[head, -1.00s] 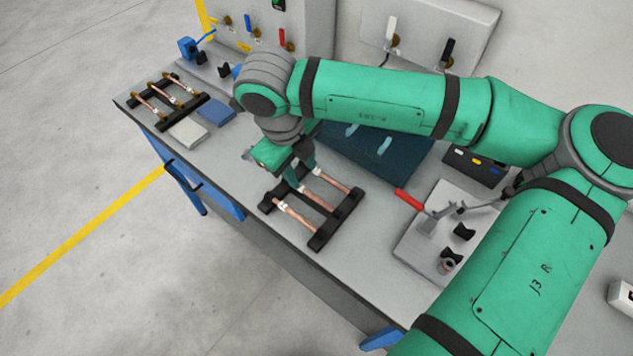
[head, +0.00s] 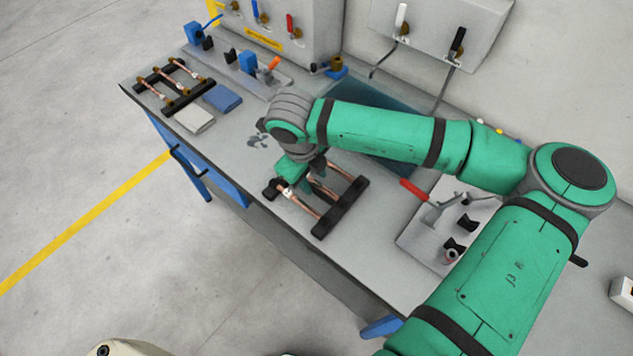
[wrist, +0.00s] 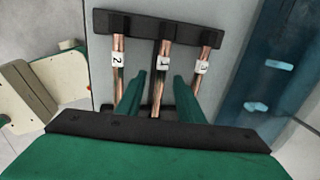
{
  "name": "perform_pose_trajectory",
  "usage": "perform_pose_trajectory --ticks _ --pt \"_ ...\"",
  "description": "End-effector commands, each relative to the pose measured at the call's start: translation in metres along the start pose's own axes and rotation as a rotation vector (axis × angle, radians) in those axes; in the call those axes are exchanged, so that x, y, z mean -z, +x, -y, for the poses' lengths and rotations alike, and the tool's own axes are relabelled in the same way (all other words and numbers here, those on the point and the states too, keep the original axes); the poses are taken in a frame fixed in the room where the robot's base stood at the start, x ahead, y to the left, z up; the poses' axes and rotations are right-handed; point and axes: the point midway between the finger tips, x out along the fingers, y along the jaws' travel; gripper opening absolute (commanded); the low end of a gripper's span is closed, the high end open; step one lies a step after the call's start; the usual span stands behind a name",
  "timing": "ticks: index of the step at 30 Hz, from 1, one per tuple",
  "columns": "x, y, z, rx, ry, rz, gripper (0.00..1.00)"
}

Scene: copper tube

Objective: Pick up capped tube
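Three copper tubes lie side by side across a black rack (head: 341,207) on the bench. In the wrist view they carry white tags: the left tube (wrist: 118,85) reads 2, the middle tube (wrist: 158,90) seems to read 1, and the right tube (wrist: 205,52) seems to read 3. My gripper (wrist: 160,88) is open, one finger on each side of the middle tube. In the head view my gripper (head: 318,188) is low over the rack and hides part of the tubes. I cannot tell which tube has a cap, or whether the fingers touch the tube.
A second black rack (head: 182,103) with copper tubes stands at the far left, beside grey and blue blocks (head: 222,98). A dark blue mat (head: 375,98) lies behind my arm. A red-handled tool (head: 413,190) and a grey fixture plate (head: 415,238) are to the right.

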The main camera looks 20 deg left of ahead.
Motion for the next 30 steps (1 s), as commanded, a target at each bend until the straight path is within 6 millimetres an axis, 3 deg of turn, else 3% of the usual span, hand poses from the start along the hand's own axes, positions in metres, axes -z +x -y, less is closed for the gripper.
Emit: perform_pose_trajectory --ticks 6,10,23,30 --pt "0.000 0.000 0.000 0.000 0.000 0.000 0.32" --pt "0.000 0.000 0.000 0.000 0.000 0.001 0.01" --pt "0.000 -0.003 0.001 0.001 0.000 0.001 0.00" --pt "-0.001 -0.026 0.006 0.003 0.000 0.002 0.00"
